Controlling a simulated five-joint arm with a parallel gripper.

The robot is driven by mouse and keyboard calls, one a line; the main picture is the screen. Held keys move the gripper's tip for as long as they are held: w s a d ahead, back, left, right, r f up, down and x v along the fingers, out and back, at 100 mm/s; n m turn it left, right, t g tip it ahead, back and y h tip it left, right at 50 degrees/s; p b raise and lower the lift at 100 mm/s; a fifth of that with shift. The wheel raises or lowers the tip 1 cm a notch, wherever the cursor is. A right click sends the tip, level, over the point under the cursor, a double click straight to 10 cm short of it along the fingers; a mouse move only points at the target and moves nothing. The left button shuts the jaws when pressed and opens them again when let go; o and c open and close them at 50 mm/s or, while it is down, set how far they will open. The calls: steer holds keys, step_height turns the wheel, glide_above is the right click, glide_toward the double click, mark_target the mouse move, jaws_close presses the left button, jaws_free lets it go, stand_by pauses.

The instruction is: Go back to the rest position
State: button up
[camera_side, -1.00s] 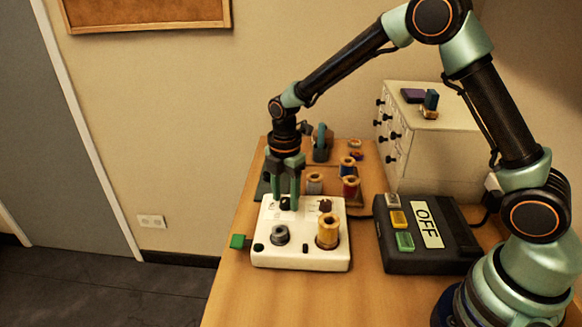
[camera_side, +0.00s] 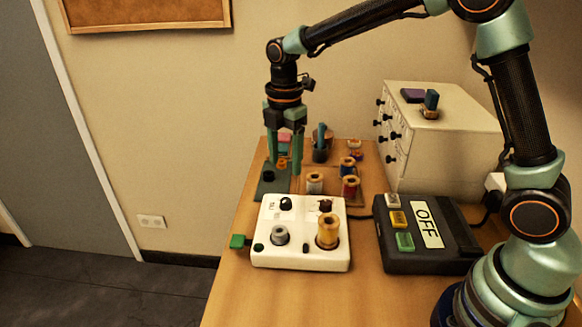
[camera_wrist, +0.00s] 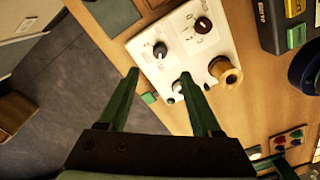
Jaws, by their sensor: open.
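My gripper (camera_side: 284,172) is open and empty. Its two green fingers hang down above the area just behind the white control panel (camera_side: 289,219). In the wrist view, the spread fingers of my gripper (camera_wrist: 165,88) point toward the white panel (camera_wrist: 215,38), with nothing between them. The panel carries dark knobs, a grey knob (camera_side: 280,236) and a spool of golden thread (camera_side: 328,231). The fingers are apart from the panel's knobs.
A black box (camera_side: 440,255) with coloured buttons and an OFF display stands right of the panel. Thread spools (camera_side: 350,187) stand behind the panel. A cream drawer cabinet (camera_side: 460,135) is at the back right. The space above the panel is clear.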

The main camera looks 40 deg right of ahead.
steer(key=shift+r, duration=0.9)
steer(key=s+d+r+m+t, duration=0.2)
steer(key=s+d+r+m, duration=0.1)
steer(key=s+m, duration=0.5)
steer(key=s+d+r+m+t, duration=0.3)
steer(key=s+m, duration=0.5)
steer(key=m, duration=0.3)
steer(key=shift+s+d+r+m+t, duration=0.15)
steer(key=shift+d+r+m+t, duration=0.15)
steer(key=shift+d+r, duration=0.25)
